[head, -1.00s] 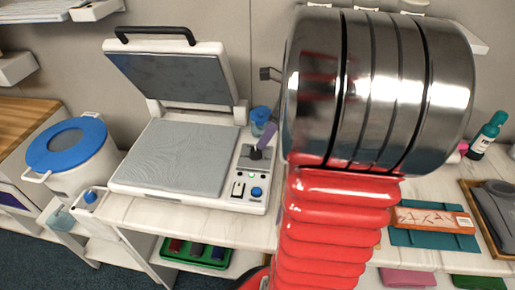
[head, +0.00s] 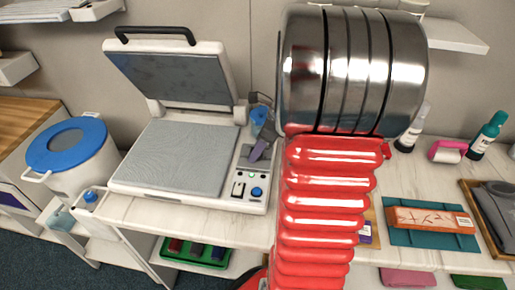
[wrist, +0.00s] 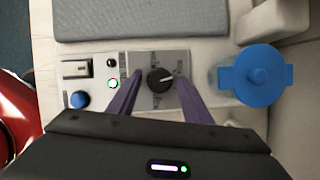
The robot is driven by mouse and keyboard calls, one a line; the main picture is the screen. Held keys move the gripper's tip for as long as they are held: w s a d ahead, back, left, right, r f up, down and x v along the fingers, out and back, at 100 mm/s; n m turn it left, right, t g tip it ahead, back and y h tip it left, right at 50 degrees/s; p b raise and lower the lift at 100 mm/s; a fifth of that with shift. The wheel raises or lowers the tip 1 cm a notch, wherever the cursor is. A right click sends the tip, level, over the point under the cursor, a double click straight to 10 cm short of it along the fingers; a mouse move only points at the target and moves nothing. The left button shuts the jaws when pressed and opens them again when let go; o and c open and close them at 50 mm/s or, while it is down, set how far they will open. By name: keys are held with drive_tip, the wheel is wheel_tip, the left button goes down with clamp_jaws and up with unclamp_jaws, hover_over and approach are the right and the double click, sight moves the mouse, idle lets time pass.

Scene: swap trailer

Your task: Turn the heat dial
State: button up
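The heat dial (wrist: 159,79) is a round black knob with a white pointer line, on the grey control panel of the white heat press (head: 180,160). In the wrist view its pointer aims right and slightly up. My gripper (wrist: 158,70) has two purple fingers standing apart, one on each side of the dial, with a gap showing between each finger and the knob. In the head view the fingers (head: 259,150) are over the panel and mostly hide the dial.
The press lid is raised. A green light, a rocker switch and a blue button (wrist: 80,100) sit left of the dial in the wrist view. A blue-lidded jar (wrist: 258,75) stands close on its right. A blue-lidded pot (head: 70,150) stands left of the press.

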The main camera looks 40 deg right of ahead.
drive_tip(key=c, duration=0.8)
drive_tip(key=shift+c, duration=0.2)
drive_tip(key=shift+d+n+g+y, duration=0.1)
drive_tip(key=shift+n+g+y, duration=0.45)
drive_tip(key=shift+n, duration=1.25)
drive_tip(key=o, duration=1)
drive_tip(key=shift+r, duration=0.15)
